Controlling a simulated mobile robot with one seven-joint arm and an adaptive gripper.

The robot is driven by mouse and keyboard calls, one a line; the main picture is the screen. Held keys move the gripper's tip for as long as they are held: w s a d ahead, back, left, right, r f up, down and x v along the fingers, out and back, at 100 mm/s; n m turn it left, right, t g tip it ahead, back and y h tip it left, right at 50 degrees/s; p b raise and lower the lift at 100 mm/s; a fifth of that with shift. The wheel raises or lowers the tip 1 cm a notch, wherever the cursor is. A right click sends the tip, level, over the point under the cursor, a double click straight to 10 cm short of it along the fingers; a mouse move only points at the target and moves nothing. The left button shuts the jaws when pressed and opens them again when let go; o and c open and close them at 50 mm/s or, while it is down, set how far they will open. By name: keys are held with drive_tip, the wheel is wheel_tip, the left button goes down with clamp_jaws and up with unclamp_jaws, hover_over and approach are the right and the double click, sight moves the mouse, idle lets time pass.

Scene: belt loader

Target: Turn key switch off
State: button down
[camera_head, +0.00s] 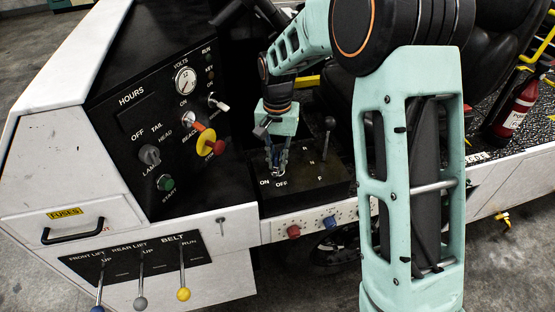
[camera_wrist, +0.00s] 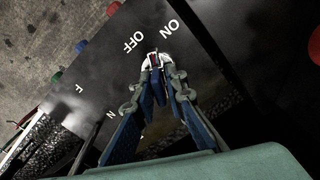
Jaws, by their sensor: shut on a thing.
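The black console panel (camera_head: 310,184) carries white ON and OFF labels. At these labels is a small switch (camera_wrist: 153,58) with a pale and reddish top, which I take to be the key switch. My gripper (camera_head: 275,168) points down at it from above.
A black lever (camera_head: 329,125) stands on the panel right of my gripper. Left is a dash with a yellow and red knob (camera_head: 207,143) and a grey lamp knob (camera_head: 149,155). Red (camera_head: 293,231) and blue (camera_head: 329,222) knobs sit on the front edge.

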drive_tip(key=shift+a+n, duration=0.1)
drive_tip(key=shift+n, duration=2.2)
drive_tip(key=shift+n+p, duration=0.3)
drive_tip(key=shift+n, duration=0.1)
drive_tip(key=c, duration=2)
unclamp_jaws()
drive_tip(key=shift+o, duration=0.2)
wheel_tip(320, 180, up, 12)
drive_tip(key=shift+r, duration=0.1)
